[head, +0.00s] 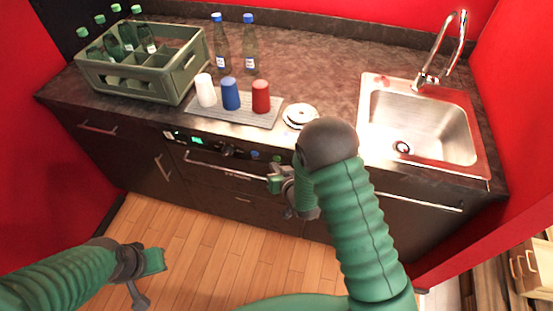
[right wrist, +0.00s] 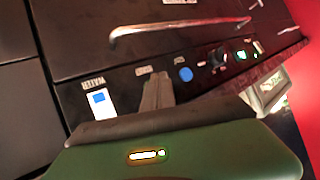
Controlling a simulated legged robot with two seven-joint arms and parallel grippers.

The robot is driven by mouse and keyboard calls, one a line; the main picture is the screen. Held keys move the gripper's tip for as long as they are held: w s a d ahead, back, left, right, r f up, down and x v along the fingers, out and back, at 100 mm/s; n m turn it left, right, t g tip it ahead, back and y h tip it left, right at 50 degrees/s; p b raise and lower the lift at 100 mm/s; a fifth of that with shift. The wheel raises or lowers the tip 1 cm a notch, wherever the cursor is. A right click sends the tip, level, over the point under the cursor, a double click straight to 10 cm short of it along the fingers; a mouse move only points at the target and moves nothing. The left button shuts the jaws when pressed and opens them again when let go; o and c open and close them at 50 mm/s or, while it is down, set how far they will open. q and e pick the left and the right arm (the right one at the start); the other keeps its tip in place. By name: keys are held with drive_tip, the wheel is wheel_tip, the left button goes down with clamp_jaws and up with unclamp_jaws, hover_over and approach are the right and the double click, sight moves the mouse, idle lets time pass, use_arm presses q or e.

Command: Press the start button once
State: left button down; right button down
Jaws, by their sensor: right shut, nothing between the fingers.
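The control panel (head: 215,146) runs along the counter's front edge, with a knob, small green displays and buttons. In the right wrist view the panel (right wrist: 125,84) is seen upside down. I cannot tell which is the start button. My right gripper (head: 277,182) is shut and empty in front of the panel. Its fingertips (right wrist: 158,82) hide part of the panel between those two; contact cannot be told. My left gripper (head: 146,277) is low over the floor, away from the counter.
A drawer handle (head: 225,166) sticks out below the panel. On the counter stand a green bottle crate (head: 120,72), white, blue and red cups on a grey mat (head: 235,112), two bottles (head: 250,48), a white round item (head: 300,115) and a sink (head: 430,125).

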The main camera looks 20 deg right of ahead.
drive_tip(key=s+a, duration=0.1)
drive_tip(key=s, duration=0.1)
drive_tip(key=s+a, duration=0.1)
drive_tip(key=s, duration=0.1)
drive_tip(key=shift+a, duration=0.4)
drive_tip(key=shift+r, duration=0.1)
idle(0.4)
drive_tip(key=s+d+r+n+g, duration=0.1)
drive_tip(key=s+r+g, duration=0.3)
drive_tip(key=s, duration=0.6)
drive_tip(key=s+d+r+n+g, duration=0.1)
drive_tip(key=s+r+g, duration=0.4)
drive_tip(key=s, duration=0.5)
drive_tip(key=shift+s+d+r+g+h, duration=0.15)
drive_tip(key=shift+d+r+g+h, duration=0.2)
drive_tip(key=shift+d, duration=0.5)
